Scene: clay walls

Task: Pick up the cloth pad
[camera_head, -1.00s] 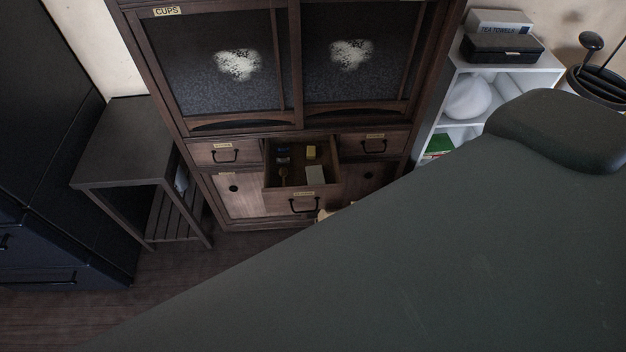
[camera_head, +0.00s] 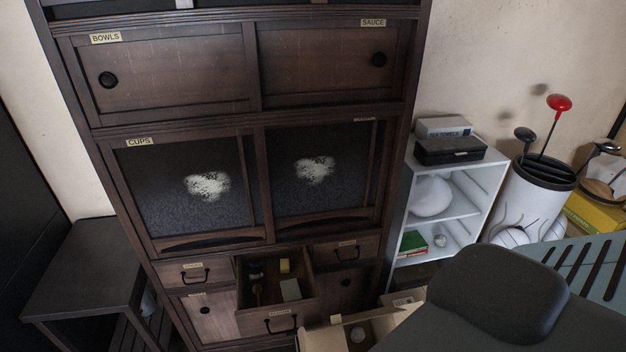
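An open drawer (camera_head: 268,319) stands out from the lower middle of the dark wooden cabinet. Inside it lie a pale grey, flat block-like thing (camera_head: 291,290), a small yellow thing (camera_head: 285,266), a small dark blue item and a thin light-brown item. I cannot tell from this distance whether any of these is the cloth pad. Neither of my grippers is in view.
The cabinet (camera_head: 180,75) has sliding doors above the drawers. A white shelf (camera_head: 474,160) stands right of it, with an open cardboard box (camera_head: 385,324) low in front. A dark table (camera_head: 85,270) stands left. A large dark shape blocks the lower right.

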